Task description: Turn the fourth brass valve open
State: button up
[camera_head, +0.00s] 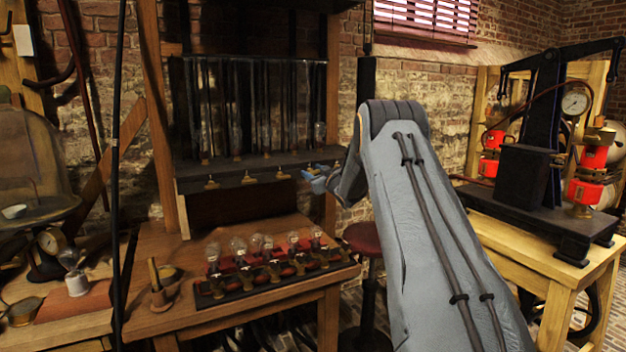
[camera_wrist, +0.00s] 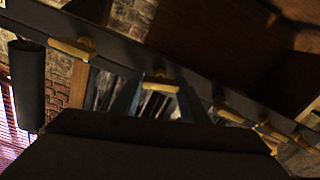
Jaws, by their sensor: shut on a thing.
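A row of small brass valves runs along the front edge of the dark shelf (camera_head: 262,163). The first (camera_head: 211,184), second (camera_head: 248,178) and third (camera_head: 282,174) from the left show clearly, and the fifth (camera_head: 338,163) is at the right end. The fourth brass valve (camera_wrist: 160,83) lies between the blue fingers of my gripper (camera_head: 314,172) in the wrist view. My gripper is shut on it, and its handle lies about crosswise between the fingers. In the head view the fingers mostly hide this valve.
Glass jars with tubes stand on the shelf above the valves. Several bulbs (camera_head: 265,245) stand in a dark rack on the wooden bench (camera_head: 190,250) below. A red stool (camera_head: 365,240) stands behind my arm. A press with red parts (camera_head: 590,165) stands at the right.

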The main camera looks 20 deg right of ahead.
jog(key=n+b, duration=0.2)
jog(key=b, duration=0.1)
jog(key=n+b, duration=0.1)
jog(key=shift+f+n, duration=0.25)
jog(key=shift+n, duration=0.15)
jog(key=n+b, duration=0.3)
jog(key=b, duration=0.1)
jog(key=shift+a+f+n+b, duration=0.1)
jog(key=shift+n+b, duration=0.2)
jog(key=shift+b, duration=0.05)
jog(key=n+b, duration=0.4)
jog(key=b, duration=0.1)
jog(key=shift+f, duration=0.1)
jog(key=n+b, duration=0.3)
jog(key=b, duration=0.1)
jog(key=shift+n, duration=0.3)
jog(key=o, duration=1.1)
jog(key=shift+a, duration=0.1)
jog(key=shift+c, duration=0.2)
jog(key=shift+s+r, duration=0.1)
jog(key=shift+r, duration=0.1)
